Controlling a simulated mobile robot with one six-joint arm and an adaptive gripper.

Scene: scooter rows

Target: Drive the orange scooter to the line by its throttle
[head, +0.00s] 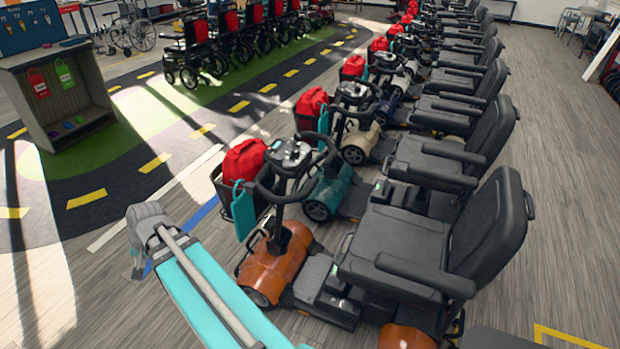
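The orange scooter (277,262) is the nearest in a row, with a black seat (400,245) and a dark tiller with handlebars (291,155). A front basket holds a red bag (244,160), and a teal tag (243,208) hangs beside it. Its throttle is too small to make out. On the floor ahead of it run a blue line (200,216) and a white line (190,172); my arm covers part of the blue one. My teal and grey arm reaches in from the bottom, left of the scooter.
More scooters stand close behind it, the nearest being teal (328,190). A dark track with yellow dashes (87,199) crosses the left, with a grey cabinet (60,100) beyond. Wheelchairs (195,50) stand at the back.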

